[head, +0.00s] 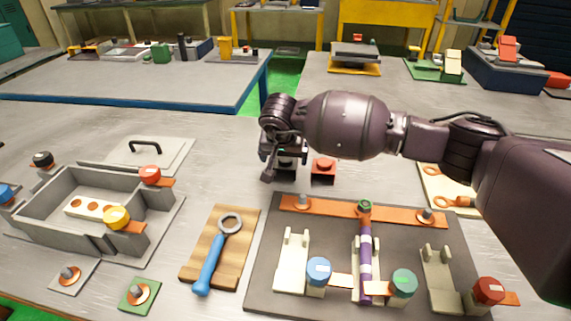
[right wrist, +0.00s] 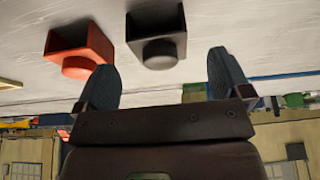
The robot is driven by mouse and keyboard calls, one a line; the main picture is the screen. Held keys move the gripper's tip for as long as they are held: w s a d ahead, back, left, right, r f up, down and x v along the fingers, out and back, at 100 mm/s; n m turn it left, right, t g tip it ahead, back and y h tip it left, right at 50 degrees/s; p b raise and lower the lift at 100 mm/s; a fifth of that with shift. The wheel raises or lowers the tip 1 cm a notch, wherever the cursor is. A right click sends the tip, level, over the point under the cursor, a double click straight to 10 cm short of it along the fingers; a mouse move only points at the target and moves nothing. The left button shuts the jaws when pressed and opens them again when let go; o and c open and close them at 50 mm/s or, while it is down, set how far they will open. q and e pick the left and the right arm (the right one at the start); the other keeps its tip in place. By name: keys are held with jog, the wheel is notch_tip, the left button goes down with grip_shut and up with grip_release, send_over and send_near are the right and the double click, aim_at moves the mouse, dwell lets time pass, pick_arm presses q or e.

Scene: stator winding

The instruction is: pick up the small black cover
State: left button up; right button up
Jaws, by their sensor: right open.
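The small black cover (right wrist: 157,35), a boxy piece with a round knob, sits on the grey table. In the right wrist view it lies just beyond and between the two fingertips. In the head view the black cover (head: 286,163) is partly hidden by my right gripper. My right gripper (head: 270,165) is open and empty, close to the cover; its spread blue-grey fingers show in the right wrist view (right wrist: 164,80). I cannot tell whether a finger touches the cover. My left gripper is not in view.
A similar red cover (head: 323,168) stands right beside the black one. In front lie a dark fixture plate (head: 262,285) with several posts and a wooden board (head: 194,262) with a blue wrench (head: 213,262). A grey open box (head: 50,230) stands at left.

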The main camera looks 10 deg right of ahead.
aim_at(285, 159)
jog(key=shift+w+b+x, duration=0.1)
jog(key=shift+b+x, duration=0.15)
jog(key=shift+x, duration=1.15)
jog(key=shift+w+b+x, duration=0.15)
jog(key=shift+b+x, duration=0.05)
jog(key=shift+x, duration=1.25)
jog(key=shift+d+r, duration=0.15)
jog(key=shift+r, duration=0.05)
jog(key=c, duration=1)
notch_tip(285, 159, up, 20)
jog(key=p, duration=0.1)
jog(key=shift+p, duration=0.35)
